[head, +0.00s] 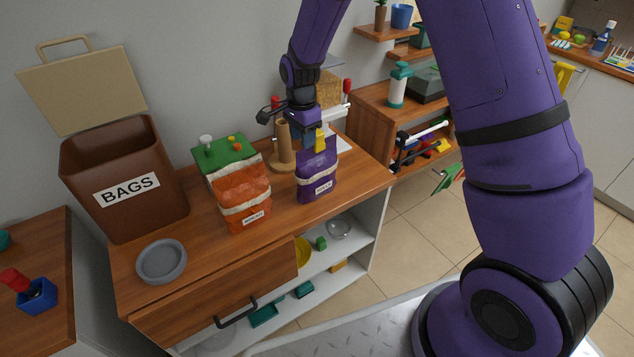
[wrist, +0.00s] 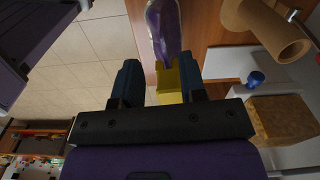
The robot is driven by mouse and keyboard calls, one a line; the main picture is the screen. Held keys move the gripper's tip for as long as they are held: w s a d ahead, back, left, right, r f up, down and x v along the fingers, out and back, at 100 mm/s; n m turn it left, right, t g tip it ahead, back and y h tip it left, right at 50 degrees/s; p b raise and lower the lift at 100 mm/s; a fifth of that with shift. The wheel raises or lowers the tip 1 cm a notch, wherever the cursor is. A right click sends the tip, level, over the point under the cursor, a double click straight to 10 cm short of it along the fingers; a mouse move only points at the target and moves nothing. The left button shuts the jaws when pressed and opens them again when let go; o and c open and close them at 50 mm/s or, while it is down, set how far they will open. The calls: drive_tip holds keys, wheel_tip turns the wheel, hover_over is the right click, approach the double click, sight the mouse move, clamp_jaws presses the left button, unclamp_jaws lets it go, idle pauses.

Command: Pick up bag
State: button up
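A purple bag (head: 316,178) with a white label and a yellow piece (head: 320,140) at its top stands upright on the wooden counter. An orange bag (head: 243,190) with a pale band and label stands to its left. A brown bin (head: 125,190) marked BAGS stands open at the counter's left. My gripper (head: 311,127) is just above the purple bag. In the wrist view my gripper (wrist: 160,75) is open, with the yellow piece (wrist: 168,82) between its fingers, nearer the right one, and the purple bag (wrist: 164,32) beyond. I cannot tell whether a finger touches it.
A wooden roll holder (head: 283,147) stands close behind and left of the purple bag. A green-topped item (head: 224,150) is behind the orange bag. A grey plate (head: 162,261) lies at the counter's front left. The counter right of the purple bag is mostly clear.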

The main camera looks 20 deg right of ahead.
sight(317, 169)
drive_tip(key=f, duration=0.5)
drive_tip(key=shift+w+a, duration=0.15)
drive_tip(key=shift+w, duration=0.05)
drive_tip(key=shift+c, duration=0.4)
clamp_jaws()
